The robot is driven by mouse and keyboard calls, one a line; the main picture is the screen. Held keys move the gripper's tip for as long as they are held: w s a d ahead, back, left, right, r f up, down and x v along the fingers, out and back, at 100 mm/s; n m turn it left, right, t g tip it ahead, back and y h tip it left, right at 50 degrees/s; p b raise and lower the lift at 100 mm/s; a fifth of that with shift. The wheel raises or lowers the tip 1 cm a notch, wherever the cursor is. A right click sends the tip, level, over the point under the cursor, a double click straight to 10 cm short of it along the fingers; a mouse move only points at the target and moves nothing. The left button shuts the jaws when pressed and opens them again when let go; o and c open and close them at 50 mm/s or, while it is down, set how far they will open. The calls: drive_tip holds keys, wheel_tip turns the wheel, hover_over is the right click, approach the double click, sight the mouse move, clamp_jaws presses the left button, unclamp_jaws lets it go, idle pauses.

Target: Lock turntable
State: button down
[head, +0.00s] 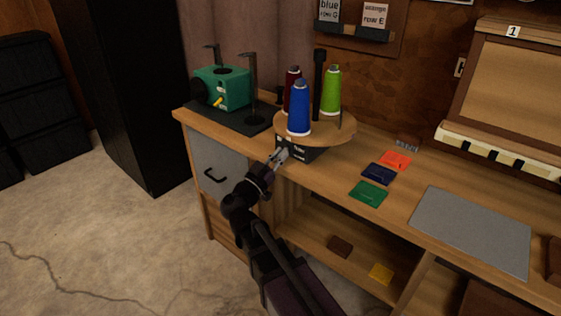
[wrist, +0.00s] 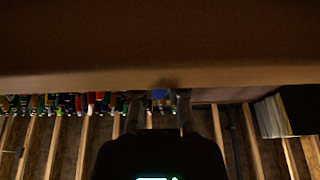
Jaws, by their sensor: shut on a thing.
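The turntable (head: 335,134) is a round wooden disc on a dark base (head: 303,153) with small pale lettering, on the bench near its front edge. My gripper (head: 280,156) is at the front left of the base, under the disc's edge, shut on a small part there. That part is mostly hidden by the fingers. In the wrist view the fingers (wrist: 158,103) are dark, with a bit of blue between them.
A teal machine (head: 222,88) stands on a dark mat to the left. Orange, navy and green cards (head: 369,193) and a grey mat (head: 472,231) lie to the right. An open shelf (head: 340,262) is below the bench top. The wrist view shows a row of colourful spools (wrist: 60,103).

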idle(0.4)
drive_tip(key=c, duration=0.7)
unclamp_jaws()
drive_tip(key=shift+d+r, duration=0.1)
